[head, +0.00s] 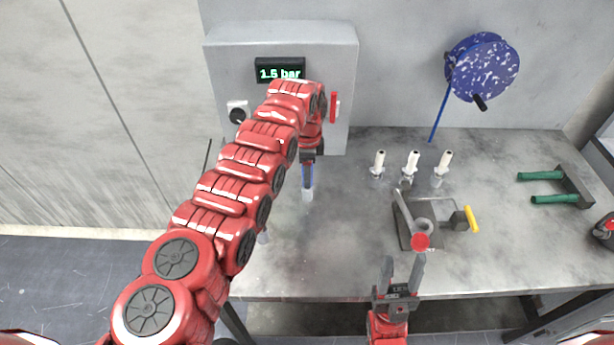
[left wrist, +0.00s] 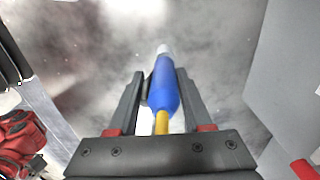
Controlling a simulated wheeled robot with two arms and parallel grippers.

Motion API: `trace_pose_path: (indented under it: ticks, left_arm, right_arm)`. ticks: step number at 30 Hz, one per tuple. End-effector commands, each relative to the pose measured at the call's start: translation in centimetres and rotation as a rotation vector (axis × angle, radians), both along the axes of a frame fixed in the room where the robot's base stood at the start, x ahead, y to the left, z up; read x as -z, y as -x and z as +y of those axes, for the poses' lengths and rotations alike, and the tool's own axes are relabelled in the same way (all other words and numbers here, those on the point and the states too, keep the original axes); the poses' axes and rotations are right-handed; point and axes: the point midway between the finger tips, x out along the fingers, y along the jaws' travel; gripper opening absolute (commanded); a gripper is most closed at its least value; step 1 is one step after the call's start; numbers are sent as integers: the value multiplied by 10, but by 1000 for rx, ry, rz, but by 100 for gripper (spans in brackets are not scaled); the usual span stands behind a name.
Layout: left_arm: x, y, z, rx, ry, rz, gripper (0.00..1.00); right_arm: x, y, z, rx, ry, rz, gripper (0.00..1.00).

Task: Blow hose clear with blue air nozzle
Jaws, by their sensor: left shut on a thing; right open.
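My left gripper (left wrist: 162,95) is shut on the blue air nozzle (left wrist: 165,90), which has a pale tip and a yellow part at its rear. In the head view the blue nozzle (head: 308,178) points down above the bench, left of centre, with its tip near the surface. A blue hose (head: 438,115) hangs from a speckled blue reel (head: 482,66) on the wall; I cannot tell whether it is the task's hose. My right gripper (head: 403,268) is open and empty at the bench's front edge, just below a grey fixture with a red round end (head: 420,241).
A grey box (head: 225,70) at the back has a display (head: 280,71) reading 1.5 bar and a red lever (head: 334,107). Several white-tipped pieces (head: 413,162) stand at mid-bench. A yellow handle (head: 471,219) and a green-pegged rack (head: 548,199) lie right. The bench's front left is mostly clear.

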Motion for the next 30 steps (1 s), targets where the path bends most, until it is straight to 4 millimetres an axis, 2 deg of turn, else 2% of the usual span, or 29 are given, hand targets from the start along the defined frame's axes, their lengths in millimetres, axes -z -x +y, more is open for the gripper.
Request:
trace_pose_path:
  ticks: [14, 30]
  left_arm:
    - [-22, 3, 0, 0, -1, 11, 0]
    - [-50, 3, -1, 2, -2, 12, 0]
  right_arm:
    - [-8, 0, 0, 0, 0, 0, 51]
    - [-8, 0, 0, 0, 0, 0, 51]
